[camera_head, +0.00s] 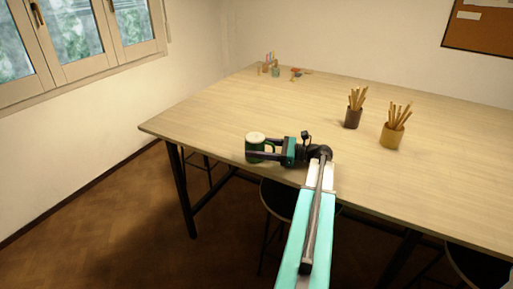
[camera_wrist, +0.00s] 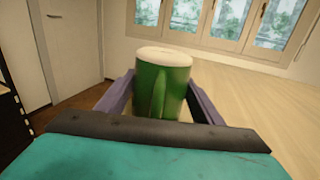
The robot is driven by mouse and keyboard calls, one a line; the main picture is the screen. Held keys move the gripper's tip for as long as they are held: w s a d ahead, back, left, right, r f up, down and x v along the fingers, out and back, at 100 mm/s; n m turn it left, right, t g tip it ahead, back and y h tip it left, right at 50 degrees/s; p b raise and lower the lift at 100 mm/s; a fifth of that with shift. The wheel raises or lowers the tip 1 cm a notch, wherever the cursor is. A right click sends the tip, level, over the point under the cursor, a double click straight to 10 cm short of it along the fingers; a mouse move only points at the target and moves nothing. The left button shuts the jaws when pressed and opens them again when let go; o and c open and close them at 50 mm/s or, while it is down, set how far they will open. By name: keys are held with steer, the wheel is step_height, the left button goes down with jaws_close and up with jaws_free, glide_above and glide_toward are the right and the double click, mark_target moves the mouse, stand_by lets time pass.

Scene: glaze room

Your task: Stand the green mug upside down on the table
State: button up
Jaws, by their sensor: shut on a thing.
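The green mug (camera_head: 254,149) is at the near left edge of the wooden table (camera_head: 210,115). My gripper (camera_head: 262,150) lies level and is shut on its sides. In the wrist view the mug (camera_wrist: 172,85) is between the two fingers, with its green handle toward the camera. A pale cream round end faces up; I cannot tell whether it is the base or the opening. The mug looks about upright in axis. Whether its lower end touches the table is hidden.
Small pots (camera_head: 275,71) and a small tool (camera_head: 297,74) are at the far corner. The table's middle is clear. A stool (camera_head: 281,196) stands below the near edge.

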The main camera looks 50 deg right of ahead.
steer(key=shift+f, duration=0.1)
steer(key=o, duration=1.1)
steer(key=shift+c, duration=0.2)
steer(key=b+v, duration=0.2)
steer(key=v, duration=1)
steer(key=shift+s+d+f, duration=0.1)
steer(key=shift+s+d, duration=0.1)
steer(key=shift+s, duration=0.05)
steer(key=shift+s+d, duration=0.25)
steer(key=shift+s, duration=0.3)
